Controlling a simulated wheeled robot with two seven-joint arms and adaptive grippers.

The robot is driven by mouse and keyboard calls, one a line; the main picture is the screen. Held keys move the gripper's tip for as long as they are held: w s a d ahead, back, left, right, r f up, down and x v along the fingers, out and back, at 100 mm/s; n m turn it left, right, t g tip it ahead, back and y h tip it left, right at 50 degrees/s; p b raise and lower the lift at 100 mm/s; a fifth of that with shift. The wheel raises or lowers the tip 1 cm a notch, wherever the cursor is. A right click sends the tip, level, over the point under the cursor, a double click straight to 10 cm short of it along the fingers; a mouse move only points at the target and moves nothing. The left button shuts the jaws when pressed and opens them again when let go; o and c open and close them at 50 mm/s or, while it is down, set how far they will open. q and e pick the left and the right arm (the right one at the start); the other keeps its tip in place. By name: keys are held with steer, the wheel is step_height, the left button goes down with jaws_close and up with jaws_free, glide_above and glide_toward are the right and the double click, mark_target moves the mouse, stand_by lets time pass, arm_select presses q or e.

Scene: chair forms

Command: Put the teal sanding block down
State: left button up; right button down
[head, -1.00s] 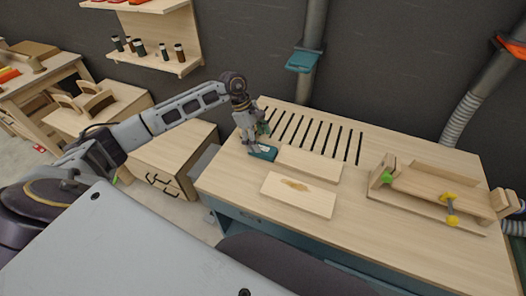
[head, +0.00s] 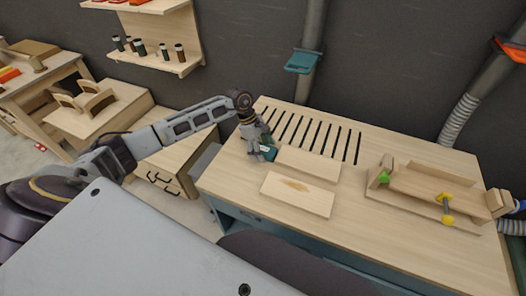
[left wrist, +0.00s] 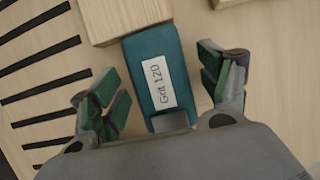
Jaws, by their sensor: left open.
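The teal sanding block (left wrist: 161,48) lies on the workbench in the left wrist view, with a white label reading "Grit 120" on top. Its far end is next to a wooden board (left wrist: 122,15). My left gripper (left wrist: 163,82) is open, with its green-padded fingers on either side of the block and gaps between them and it. In the head view the block (head: 269,153) is partly hidden by my left gripper (head: 258,150), at the left part of the bench. My right gripper is not in view.
The workbench (head: 350,215) has dark slots (head: 310,135) behind the block. Two pale boards lie right of it, the nearer one (head: 297,194) with a brown patch. A wooden clamp fixture (head: 430,187) stands at the right. The front middle of the bench is clear.

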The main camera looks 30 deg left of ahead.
mark_target(263, 148)
arm_select(q)
steer(key=c, duration=1.2)
steer(key=shift+r, duration=0.2)
steer(key=shift+r+b, duration=0.9)
steer(key=shift+r, duration=3.95)
